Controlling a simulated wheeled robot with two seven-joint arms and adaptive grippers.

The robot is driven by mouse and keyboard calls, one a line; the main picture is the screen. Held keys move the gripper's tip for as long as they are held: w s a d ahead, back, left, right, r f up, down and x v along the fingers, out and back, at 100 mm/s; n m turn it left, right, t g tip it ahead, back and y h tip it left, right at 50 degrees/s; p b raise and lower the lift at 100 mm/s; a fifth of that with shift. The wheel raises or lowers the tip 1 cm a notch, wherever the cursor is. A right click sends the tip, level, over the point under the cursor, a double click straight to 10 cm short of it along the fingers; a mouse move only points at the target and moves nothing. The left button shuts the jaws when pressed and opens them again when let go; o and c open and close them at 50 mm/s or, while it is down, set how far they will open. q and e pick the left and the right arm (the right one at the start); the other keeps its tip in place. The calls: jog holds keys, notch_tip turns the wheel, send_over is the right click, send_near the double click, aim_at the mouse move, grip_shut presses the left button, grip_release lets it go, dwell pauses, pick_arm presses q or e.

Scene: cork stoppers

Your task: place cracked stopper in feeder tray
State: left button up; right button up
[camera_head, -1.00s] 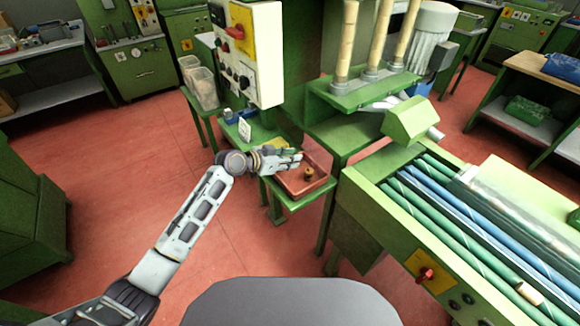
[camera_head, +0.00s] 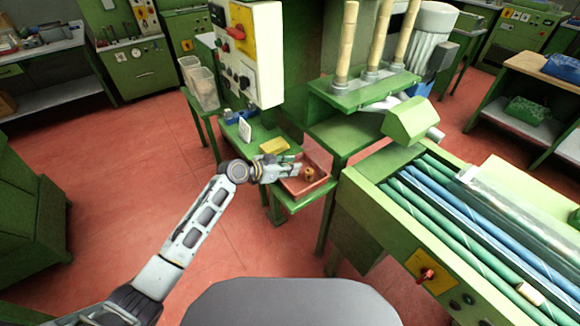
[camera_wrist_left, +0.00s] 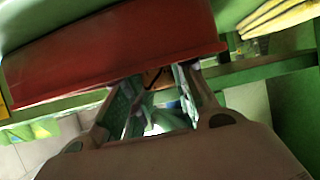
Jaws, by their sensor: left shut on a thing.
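The feeder tray (camera_head: 318,183) is a shallow red-brown tray on a low green stand in the head view. In the left wrist view the tray (camera_wrist_left: 110,50) fills the upper left, its rim just beyond the fingertips. My left gripper (camera_head: 297,170) reaches over the tray's left side. A small brown cork stopper (camera_head: 309,173) shows at its fingertips, within the tray's outline. In the left wrist view my left gripper (camera_wrist_left: 155,88) is shut on the brown stopper (camera_wrist_left: 154,76), which shows a dark line and is mostly hidden. Whether it touches the tray floor is unclear.
A yellow pad (camera_head: 274,146) and a small white card (camera_head: 245,129) are on the green stand behind the gripper. A green machine with a control box (camera_head: 262,55) rises behind. A green bed of blue and green rods (camera_head: 450,210) stands right. Red floor is open at left.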

pick_arm(q)
jog(key=shift+f, duration=0.1)
pick_arm(e)
jog(key=shift+d, duration=0.1)
pick_arm(q)
jog(key=o, duration=0.3)
jog(key=shift+o, duration=0.4)
pick_arm(e)
jog(key=shift+w+d, duration=0.3)
jog(key=shift+d, duration=0.45)
jog(key=shift+a, duration=0.1)
